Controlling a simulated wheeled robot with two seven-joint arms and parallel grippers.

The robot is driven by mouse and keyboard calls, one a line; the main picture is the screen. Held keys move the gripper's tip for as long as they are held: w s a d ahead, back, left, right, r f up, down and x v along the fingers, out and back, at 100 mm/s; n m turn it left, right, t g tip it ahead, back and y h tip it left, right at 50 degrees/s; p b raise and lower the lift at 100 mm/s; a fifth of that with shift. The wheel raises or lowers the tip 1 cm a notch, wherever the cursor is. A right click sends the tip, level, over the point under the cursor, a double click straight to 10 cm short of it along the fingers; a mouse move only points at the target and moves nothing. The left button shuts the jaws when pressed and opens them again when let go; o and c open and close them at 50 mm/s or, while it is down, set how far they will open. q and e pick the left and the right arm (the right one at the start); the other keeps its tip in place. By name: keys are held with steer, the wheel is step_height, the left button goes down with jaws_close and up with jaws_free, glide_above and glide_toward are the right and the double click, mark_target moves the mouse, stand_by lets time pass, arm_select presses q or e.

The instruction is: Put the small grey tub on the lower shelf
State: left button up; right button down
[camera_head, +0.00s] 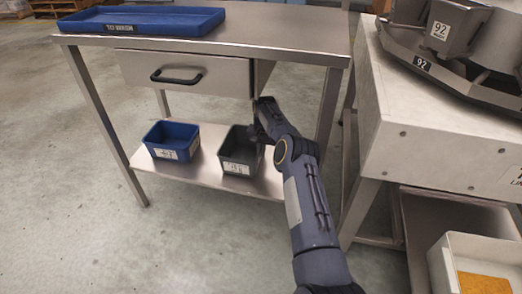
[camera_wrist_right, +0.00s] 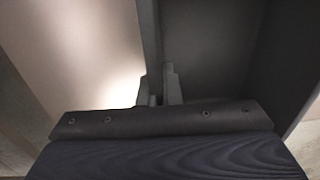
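The small grey tub (camera_head: 236,168) is upright at the lower shelf (camera_head: 208,168), right of a blue tub, with a white label on its front. It looks set down on the shelf, though a tiny gap beneath cannot be ruled out. My right gripper (camera_head: 258,130) reaches in under the table top to the tub's right side, partly hidden by my arm. In the right wrist view its fingers (camera_wrist_right: 158,88) are closed on either side of the tub's wall (camera_wrist_right: 149,35). My left gripper is not in view.
A blue tub (camera_head: 172,141) stands on the shelf to the left. Above are a drawer (camera_head: 190,75) and the steel table top (camera_head: 270,30) with a blue tray (camera_head: 140,22). A weigher stand (camera_head: 440,140) and a white bin (camera_head: 440,262) are on the right.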

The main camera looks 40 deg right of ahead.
steer(key=shift+f, duration=0.35)
steer(key=c, duration=1.5)
jaws_free()
steer(key=shift+c, duration=0.2)
steer(key=shift+r, duration=0.1)
step_height(320, 180, up, 8)
steer(key=p, duration=0.3)
steer(key=shift+s+d, duration=0.15)
steer(key=shift+s, duration=0.05)
steer(key=shift+f, duration=0.2)
